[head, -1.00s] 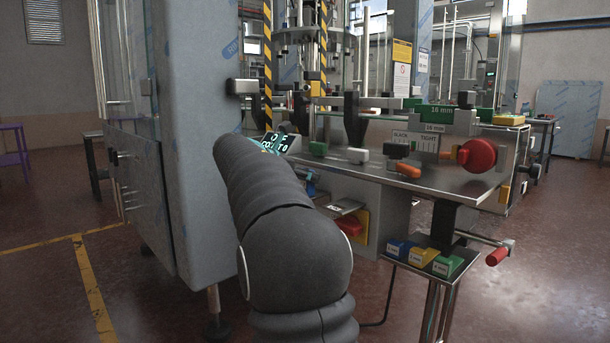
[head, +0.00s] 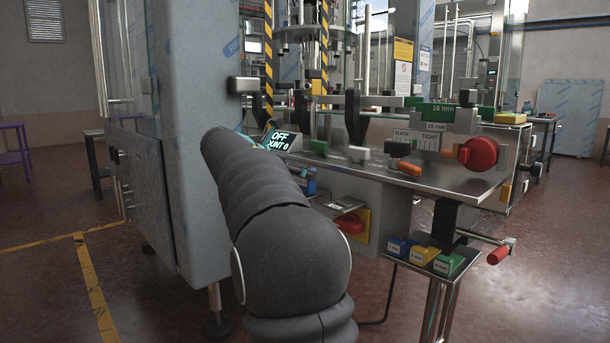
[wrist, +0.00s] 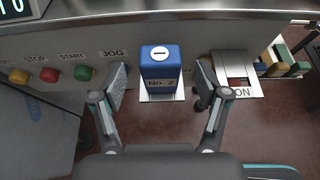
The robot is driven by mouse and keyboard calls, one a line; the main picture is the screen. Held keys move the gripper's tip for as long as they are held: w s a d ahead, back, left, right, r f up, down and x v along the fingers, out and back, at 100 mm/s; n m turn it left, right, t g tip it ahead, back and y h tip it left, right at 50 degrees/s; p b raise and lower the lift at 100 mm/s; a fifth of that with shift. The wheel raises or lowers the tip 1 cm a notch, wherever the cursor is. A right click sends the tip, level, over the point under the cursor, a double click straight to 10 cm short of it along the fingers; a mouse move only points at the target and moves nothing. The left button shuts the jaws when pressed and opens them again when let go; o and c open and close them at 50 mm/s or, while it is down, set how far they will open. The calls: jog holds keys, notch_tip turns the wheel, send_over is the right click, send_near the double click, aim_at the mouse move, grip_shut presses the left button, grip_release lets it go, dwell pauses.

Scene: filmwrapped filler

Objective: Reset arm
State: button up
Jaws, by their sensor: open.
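My dark grey arm (head: 270,215) reaches forward from the bottom of the head view, beside the machine's front. In the head view my gripper is hidden behind the arm. In the wrist view my gripper (wrist: 160,92) is open, its two fingers spread apart. A blue block marked "No. 2" (wrist: 160,72) stands on a small metal plate (wrist: 160,97) between and beyond the fingers. A gap shows on each side of it. Part of a blue object (head: 308,182) shows beside the arm in the head view.
Stop button (wrist: 48,75), start button (wrist: 82,72) and a JOG label line the panel. An ON switch plate (wrist: 235,88) is to the right. The steel table (head: 450,180) bears a red knob (head: 478,154). Coloured blocks (head: 422,256) sit on a lower shelf.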

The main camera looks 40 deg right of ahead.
jog(key=v, duration=0.9)
